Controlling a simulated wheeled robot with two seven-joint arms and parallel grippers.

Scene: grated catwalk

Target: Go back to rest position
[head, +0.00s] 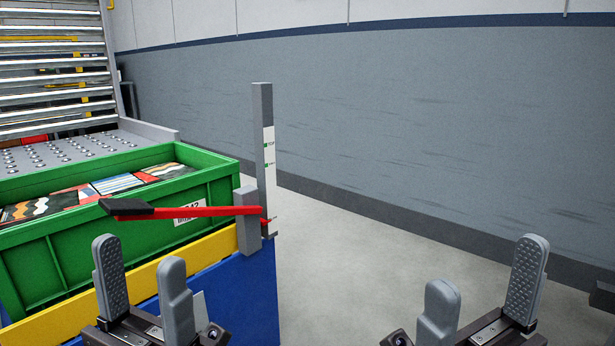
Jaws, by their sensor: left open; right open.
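My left gripper (142,291) is at the lower left, in front of the blue and yellow panel. Its two grey fingers stand apart with nothing between them. My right gripper (482,294) is at the lower right, above the pale floor. Its fingers are also spread apart and empty. Neither gripper holds anything, and the fingers point upward in the picture. Most of both arms is outside the view.
A green crate (115,232) with colourful flat items inside sits at left, behind a yellow rail (205,246) and blue panel (245,300). A red lever (190,212) with a black grip joins a grey post (263,140). Pale floor (350,265) lies open at centre, before a grey wall.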

